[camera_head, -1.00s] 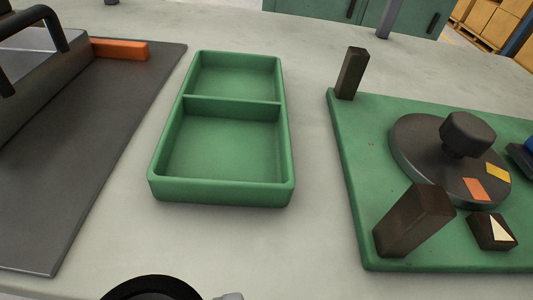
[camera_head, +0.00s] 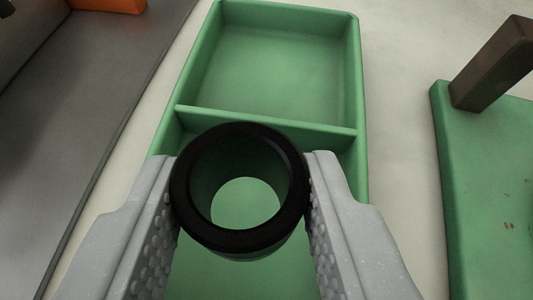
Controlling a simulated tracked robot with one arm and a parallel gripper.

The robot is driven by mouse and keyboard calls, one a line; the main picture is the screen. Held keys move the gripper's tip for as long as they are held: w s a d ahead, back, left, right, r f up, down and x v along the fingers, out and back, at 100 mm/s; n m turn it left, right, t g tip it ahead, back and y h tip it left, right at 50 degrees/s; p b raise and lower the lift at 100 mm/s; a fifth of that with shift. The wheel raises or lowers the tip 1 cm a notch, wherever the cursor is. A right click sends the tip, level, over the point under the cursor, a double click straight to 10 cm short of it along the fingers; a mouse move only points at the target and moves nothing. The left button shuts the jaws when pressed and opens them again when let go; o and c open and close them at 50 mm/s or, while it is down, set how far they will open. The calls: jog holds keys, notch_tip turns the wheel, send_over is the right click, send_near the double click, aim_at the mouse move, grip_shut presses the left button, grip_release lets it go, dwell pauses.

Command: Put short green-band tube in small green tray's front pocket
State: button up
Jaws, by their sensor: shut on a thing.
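My gripper (camera_head: 240,202) is shut on a short black-rimmed tube (camera_head: 185,200), one grey finger on each side. The tube is upright and I look down through its open bore onto green. No green band shows from this angle. The small green tray (camera_head: 361,75) lies below, with a divider (camera_head: 270,128) across it between two pockets. The tube and fingers are over the front pocket, the one nearer me, and hide most of it. The back pocket (camera_head: 275,70) is empty. I cannot tell how high the tube is above the tray floor.
A dark grey plate (camera_head: 75,110) with an orange block (camera_head: 108,4) lies to the left. A green board (camera_head: 490,200) with a dark upright post (camera_head: 495,62) stands to the right. Pale bench top (camera_head: 405,130) is bare between tray and board.

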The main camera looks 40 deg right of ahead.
aim_at(246, 249)
jog(key=shift+f+b, duration=1.4)
jog(key=shift+f, duration=0.4)
jog(key=o, duration=0.8)
jog(key=shift+r, duration=0.1)
jog(key=p+v, duration=0.4)
jog(key=v, duration=0.8)
